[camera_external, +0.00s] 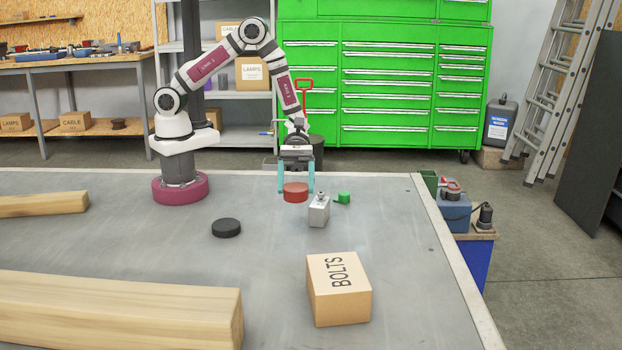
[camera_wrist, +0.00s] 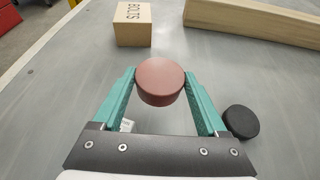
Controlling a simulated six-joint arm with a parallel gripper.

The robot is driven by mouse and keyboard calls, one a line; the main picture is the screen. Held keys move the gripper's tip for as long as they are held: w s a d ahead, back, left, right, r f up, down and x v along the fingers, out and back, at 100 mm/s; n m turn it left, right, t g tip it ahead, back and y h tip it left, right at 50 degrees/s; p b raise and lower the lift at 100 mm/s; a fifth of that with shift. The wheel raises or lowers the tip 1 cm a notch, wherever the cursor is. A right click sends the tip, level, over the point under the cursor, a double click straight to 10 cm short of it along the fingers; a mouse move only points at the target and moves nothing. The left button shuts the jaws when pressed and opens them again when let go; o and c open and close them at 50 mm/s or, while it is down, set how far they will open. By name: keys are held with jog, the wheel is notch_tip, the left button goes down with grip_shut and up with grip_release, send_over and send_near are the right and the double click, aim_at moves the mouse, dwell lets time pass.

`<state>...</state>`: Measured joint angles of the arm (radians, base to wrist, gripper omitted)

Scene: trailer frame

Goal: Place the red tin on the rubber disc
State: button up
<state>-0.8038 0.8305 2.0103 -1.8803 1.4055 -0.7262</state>
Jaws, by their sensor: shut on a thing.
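The red tin (camera_external: 296,193) is a short round can held between the two teal fingers of my gripper (camera_external: 297,188). In the wrist view the tin (camera_wrist: 160,80) sits between the fingertips (camera_wrist: 160,76), its top facing the camera. I cannot tell for sure how far it is above the table. The black rubber disc (camera_external: 226,228) lies flat on the table, to the left of and nearer the camera than the tin. In the wrist view the disc (camera_wrist: 241,121) lies to the right of the right finger, apart from the tin, with nothing on it.
A BOLTS box (camera_external: 339,289) and wooden beams (camera_external: 120,305) lie nearer the camera. The grey table (camera_external: 262,262) around the disc is clear.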

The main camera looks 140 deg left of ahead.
aim_at(231, 221)
jog(key=s+d+m+g+h, duration=0.4)
jog(key=s+d+m+g, duration=0.3)
jog(key=s+d, duration=0.35)
jog(key=shift+g, duration=0.3)
jog(key=f, duration=0.2)
jog(key=d+f, duration=0.1)
jog(key=f, duration=0.1)
jog(key=s+f, duration=0.1)
jog(key=f, duration=0.1)
jog(key=shift+d+f, duration=0.25)
jog(key=shift+f, duration=0.3)
jog(key=o, duration=1.4)
jog(key=shift+f, duration=0.1)
jog(key=shift+c, duration=0.2)
jog(key=shift+w, duration=0.1)
